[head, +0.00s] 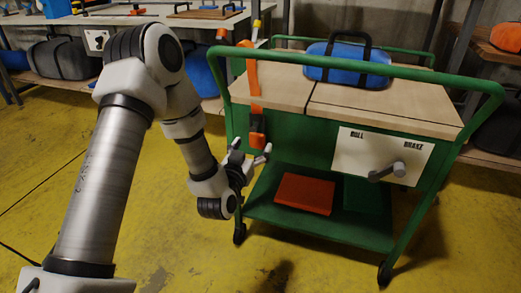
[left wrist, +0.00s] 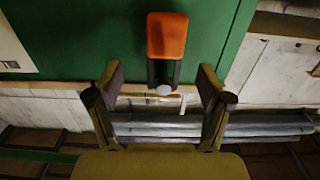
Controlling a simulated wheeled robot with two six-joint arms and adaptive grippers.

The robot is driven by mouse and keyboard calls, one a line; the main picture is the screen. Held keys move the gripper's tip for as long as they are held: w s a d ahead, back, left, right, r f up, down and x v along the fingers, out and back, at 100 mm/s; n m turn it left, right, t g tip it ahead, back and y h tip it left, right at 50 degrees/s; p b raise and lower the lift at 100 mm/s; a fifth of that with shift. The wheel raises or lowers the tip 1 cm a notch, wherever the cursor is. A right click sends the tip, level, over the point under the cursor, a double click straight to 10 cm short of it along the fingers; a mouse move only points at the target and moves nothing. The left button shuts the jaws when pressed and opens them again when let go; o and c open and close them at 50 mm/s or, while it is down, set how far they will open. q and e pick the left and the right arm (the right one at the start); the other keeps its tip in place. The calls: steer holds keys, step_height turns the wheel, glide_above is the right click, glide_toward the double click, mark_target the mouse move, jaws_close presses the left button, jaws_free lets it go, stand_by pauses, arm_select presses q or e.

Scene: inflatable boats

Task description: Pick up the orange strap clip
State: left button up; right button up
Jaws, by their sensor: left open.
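The orange strap clip (head: 257,139) hangs at the lower end of an orange strap (head: 253,80) on the left side of the green cart. In the left wrist view the clip (left wrist: 167,36) is an orange block with dark prongs below it, in front of a green panel. My left gripper (head: 252,152) is open, with its fingertips close to the clip in the head view. In the left wrist view my left gripper (left wrist: 162,80) has its fingers spread on either side below the clip, with nothing held between them. My right gripper is not in view.
The green cart (head: 375,73) has a wooden top bearing a blue bag (head: 345,65). A panel (head: 350,155) marked with BRAKE carries a grey lever (head: 388,172). An orange flat box (head: 305,194) lies on the lower shelf. Yellow floor (head: 160,235) is clear in front.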

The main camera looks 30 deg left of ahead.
mark_target(256, 137)
arm_select(q)
steer(key=x, duration=0.1)
steer(key=b+x, duration=0.1)
steer(key=x, duration=0.1)
steer(key=b+x, duration=0.1)
steer(key=x, duration=0.1)
steer(key=shift+w+a+f, duration=0.15)
steer(key=shift+a+f, duration=0.1)
steer(key=shift+a, duration=0.1)
steer(key=shift+w+r, duration=0.1)
steer(key=c, duration=1.3)
steer(key=shift+r, duration=0.1)
